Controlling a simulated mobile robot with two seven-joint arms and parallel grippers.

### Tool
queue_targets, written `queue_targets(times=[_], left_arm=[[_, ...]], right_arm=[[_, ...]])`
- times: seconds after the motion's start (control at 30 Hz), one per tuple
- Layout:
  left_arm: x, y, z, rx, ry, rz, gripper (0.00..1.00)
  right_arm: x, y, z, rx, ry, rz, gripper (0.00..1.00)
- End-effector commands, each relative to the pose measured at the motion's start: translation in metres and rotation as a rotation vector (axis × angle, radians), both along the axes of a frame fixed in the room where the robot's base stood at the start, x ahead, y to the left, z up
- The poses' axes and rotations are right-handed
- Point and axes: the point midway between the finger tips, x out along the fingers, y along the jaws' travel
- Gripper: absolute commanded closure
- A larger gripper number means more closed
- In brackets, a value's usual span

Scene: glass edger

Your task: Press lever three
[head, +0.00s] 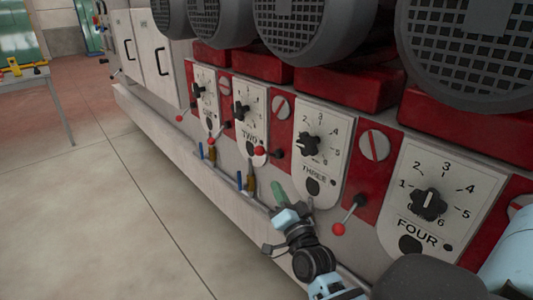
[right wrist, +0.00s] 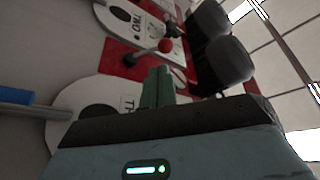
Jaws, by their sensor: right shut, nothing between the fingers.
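The machine front has red-knobbed levers between labelled dial panels. The lever between panels TWO and THREE (head: 259,151) is third from the left and sits nearly level; its red ball also shows in the right wrist view (right wrist: 165,46). The lever between THREE (head: 318,147) and FOUR (head: 338,229) hangs down to the left. My right gripper (head: 278,191) is shut and empty, its green fingers low in front of panel THREE, between these two levers and apart from both. The fingers (right wrist: 157,87) point toward the third lever in the wrist view. My left gripper is out of view.
Two more levers (head: 211,141) (head: 180,118) stand further left. Blue and brass fittings (head: 245,182) rise from the ledge below. Large grey motors (head: 310,30) overhang the panels. The floor (head: 80,200) at left is clear; a table (head: 30,80) stands far left.

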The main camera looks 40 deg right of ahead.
Motion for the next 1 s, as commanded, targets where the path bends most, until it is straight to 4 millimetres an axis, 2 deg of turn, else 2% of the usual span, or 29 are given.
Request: queue_targets(times=[0.1, 0.2, 0.67, 0.87, 1.0], left_arm=[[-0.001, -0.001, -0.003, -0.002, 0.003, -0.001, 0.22], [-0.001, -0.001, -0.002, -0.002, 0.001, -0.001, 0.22], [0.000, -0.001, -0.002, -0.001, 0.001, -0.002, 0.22], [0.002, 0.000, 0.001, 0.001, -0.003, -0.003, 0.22], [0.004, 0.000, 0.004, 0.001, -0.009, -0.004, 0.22]], right_arm=[[0.006, -0.010, 0.017, 0.044, -0.066, -0.018, 1.00], [0.008, -0.015, 0.025, 0.062, -0.094, -0.024, 1.00], [0.011, -0.017, 0.029, 0.066, -0.103, -0.025, 1.00], [0.033, -0.024, 0.040, 0.065, -0.106, -0.026, 1.00], [0.055, -0.031, 0.049, 0.065, -0.105, -0.026, 1.00]])
